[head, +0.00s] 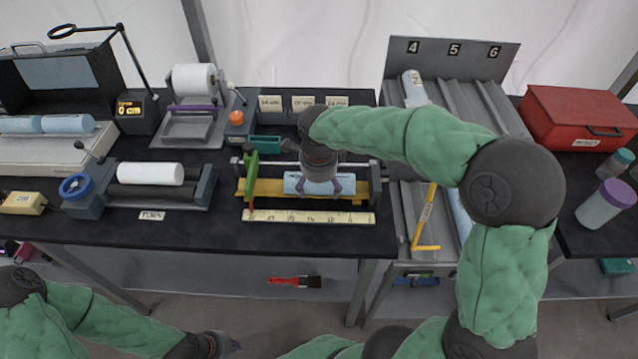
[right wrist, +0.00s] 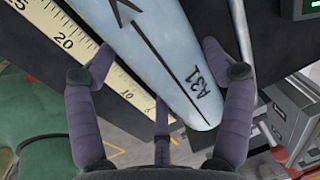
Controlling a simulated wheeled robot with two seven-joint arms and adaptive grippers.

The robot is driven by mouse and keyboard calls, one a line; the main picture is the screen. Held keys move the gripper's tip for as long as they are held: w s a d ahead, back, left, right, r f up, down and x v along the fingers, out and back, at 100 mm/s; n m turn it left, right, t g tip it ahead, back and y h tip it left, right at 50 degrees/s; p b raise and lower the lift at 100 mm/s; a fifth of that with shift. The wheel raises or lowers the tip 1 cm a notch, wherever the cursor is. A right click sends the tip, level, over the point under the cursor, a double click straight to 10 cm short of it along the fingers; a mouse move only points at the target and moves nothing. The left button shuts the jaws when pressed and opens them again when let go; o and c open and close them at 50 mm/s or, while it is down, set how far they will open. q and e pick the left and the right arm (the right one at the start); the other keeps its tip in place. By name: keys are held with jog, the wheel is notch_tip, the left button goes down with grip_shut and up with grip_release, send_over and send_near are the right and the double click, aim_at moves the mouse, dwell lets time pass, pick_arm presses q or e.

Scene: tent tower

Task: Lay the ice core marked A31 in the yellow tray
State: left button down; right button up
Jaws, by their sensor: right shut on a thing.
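The pale blue ice core (head: 293,184) marked A31 shows its label and a black arrow in the right wrist view (right wrist: 178,62). My right gripper (head: 320,191) is shut on it, its purple fingers on both sides of the core. The core lies lengthwise over the long yellow tray (head: 256,190) on the middle bench. Whether it touches the tray or hangs just above is hard to tell. My left gripper (head: 222,343) is low at the front, below the bench edge, small and dark, so its jaws cannot be made out.
A ruler (head: 300,216) runs along the front of the tray, and a green handle (head: 250,180) stands at its left end. A roller stand (head: 160,190) is to the left. A sloped rack (head: 452,105) numbered 4, 5, 6 and a red case (head: 575,118) are to the right.

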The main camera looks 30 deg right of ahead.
jog(key=o, duration=1.5)
jog(key=shift+r, duration=0.1)
notch_tip(320, 180, up, 12)
jog(key=s+a, duration=0.1)
jog(key=shift+s, duration=0.3)
